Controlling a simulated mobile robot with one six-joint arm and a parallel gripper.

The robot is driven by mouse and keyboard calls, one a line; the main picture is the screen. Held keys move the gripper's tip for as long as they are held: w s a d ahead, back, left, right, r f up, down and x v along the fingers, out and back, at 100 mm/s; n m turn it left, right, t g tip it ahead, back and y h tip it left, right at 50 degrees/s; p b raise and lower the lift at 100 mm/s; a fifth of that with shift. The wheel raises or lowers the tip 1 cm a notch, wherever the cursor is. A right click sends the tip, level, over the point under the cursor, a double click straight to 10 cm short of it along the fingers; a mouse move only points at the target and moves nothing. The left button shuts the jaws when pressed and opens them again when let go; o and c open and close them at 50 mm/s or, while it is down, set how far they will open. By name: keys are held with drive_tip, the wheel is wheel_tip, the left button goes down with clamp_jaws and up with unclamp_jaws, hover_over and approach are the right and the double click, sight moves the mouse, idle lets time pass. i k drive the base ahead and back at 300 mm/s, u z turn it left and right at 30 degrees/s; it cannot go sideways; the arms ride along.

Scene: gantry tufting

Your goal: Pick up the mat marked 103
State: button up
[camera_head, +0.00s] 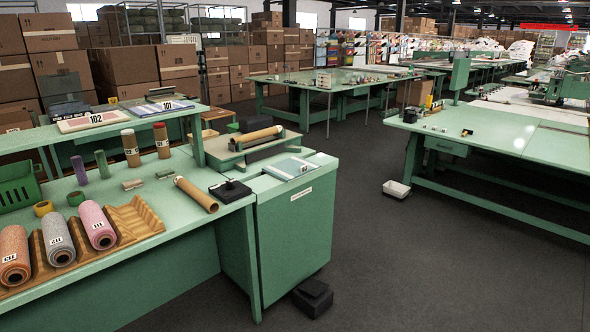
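No mat with a readable 103 shows in the head view. A pinkish mat marked 102 (72,124) lies on the raised green shelf (35,139) at the left. A bluish-white mat marked 101 (152,109) lies to its right on the same shelf. A light framed flat piece (287,169) lies on top of the green cabinet (295,232) in the middle; I cannot read any number on it. My gripper is not in view.
On the green bench (110,201) below the shelf, several yarn rolls rest in a wavy wooden rack (138,220). A cardboard tube (197,194) and a black device (230,191) lie nearby. A black box (313,297) sits on the floor.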

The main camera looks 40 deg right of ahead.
sight(286, 171)
drive_tip(key=i, duration=0.85)
drive_tip(key=u, duration=0.05)
